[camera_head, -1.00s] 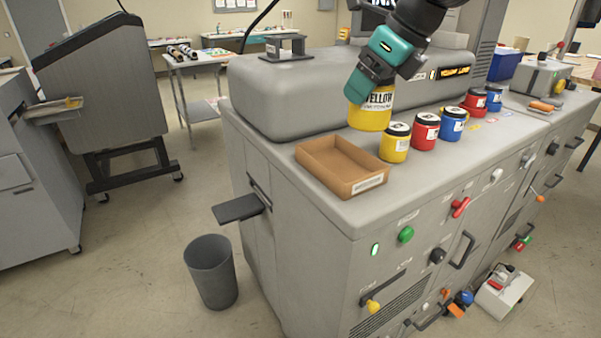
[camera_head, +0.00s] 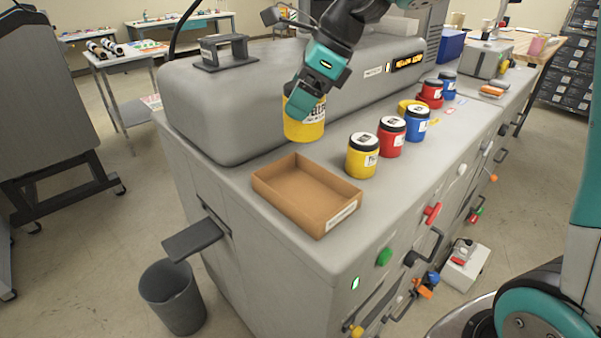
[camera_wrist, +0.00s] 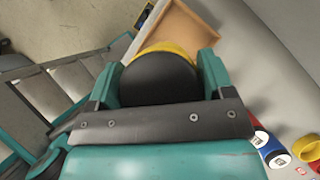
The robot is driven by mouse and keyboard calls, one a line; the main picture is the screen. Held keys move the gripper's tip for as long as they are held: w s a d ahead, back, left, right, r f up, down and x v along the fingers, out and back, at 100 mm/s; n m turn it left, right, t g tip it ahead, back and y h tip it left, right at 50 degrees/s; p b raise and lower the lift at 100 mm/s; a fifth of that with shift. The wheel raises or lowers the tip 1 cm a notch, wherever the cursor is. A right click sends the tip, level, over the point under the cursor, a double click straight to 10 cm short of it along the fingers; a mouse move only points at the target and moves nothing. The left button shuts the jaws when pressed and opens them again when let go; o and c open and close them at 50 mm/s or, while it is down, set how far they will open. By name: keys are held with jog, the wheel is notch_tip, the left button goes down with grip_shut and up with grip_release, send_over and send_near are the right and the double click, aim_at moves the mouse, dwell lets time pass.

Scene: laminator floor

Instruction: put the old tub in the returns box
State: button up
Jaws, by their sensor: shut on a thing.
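A yellow tub (camera_head: 304,128) with a white label is held by my gripper (camera_head: 306,100) above the machine top, behind the box. In the wrist view the tub's dark top (camera_wrist: 160,78) sits between the two teal fingers of my gripper (camera_wrist: 160,85). The returns box is an open, shallow brown box (camera_head: 262,187) near the machine's front left corner, and it looks empty inside. Its rim also shows in the wrist view (camera_wrist: 190,22), just beyond the tub. The tub looks upright and apart from the box.
A yellow tub (camera_head: 362,157), a red tub (camera_head: 391,138) and a blue tub (camera_head: 417,124) with dark lids stand right of the box. More tubs stand farther back, near a yellow ring-like piece (camera_head: 410,105). The raised grey housing (camera_head: 240,105) lies behind. A bin (camera_head: 172,298) stands on the floor.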

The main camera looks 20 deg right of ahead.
notch_tip(320, 180, down, 15)
jog(key=shift+r+p, duration=0.1)
jog(key=shift+p, duration=0.55)
jog(key=o, duration=1)
jog(key=shift+c, duration=0.2)
jog(key=b+v, duration=0.1)
jog(key=v, duration=1)
jog(key=s+a+n+g, duration=0.1)
jog(key=s+a+n, duration=0.3)
jog(key=s+n, duration=0.7)
jog(key=s+a+n+g+h, duration=0.1)
jog(key=s+a+n, duration=0.3)
jog(key=s+n, duration=0.7)
jog(key=shift+s+a+n, duration=0.25)
jog(key=shift+a+n, duration=0.15)
jog(key=shift+n, duration=3.4)
